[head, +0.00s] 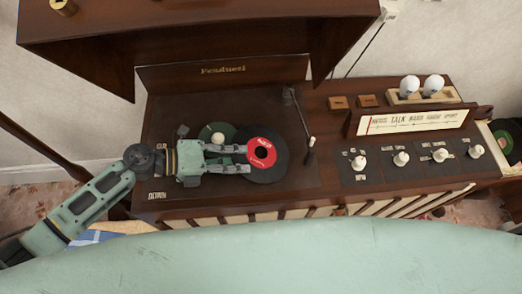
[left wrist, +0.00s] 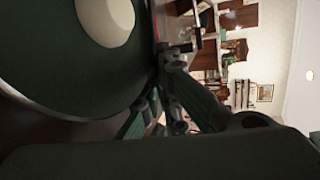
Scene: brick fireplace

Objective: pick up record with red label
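The black record with the red label (head: 262,152) lies over the dark deck of the wooden record player, overlapping the right side of the green turntable platter (head: 224,130). My left gripper (head: 246,158) reaches in from the left. Its two fingers are apart, and their tips overlap the record's left part in the head view. I cannot tell whether they touch it. The left wrist view shows the platter (left wrist: 50,65) with its pale centre (left wrist: 106,20) close up, beside the dark fingers (left wrist: 165,100). My right gripper is not in view.
The raised lid (head: 200,35) stands behind the deck. A tonearm (head: 302,122) is right of the record. Knobs (head: 400,158) and a dial panel (head: 415,121) lie farther right. Another record with a green label (head: 503,143) shows at the right edge.

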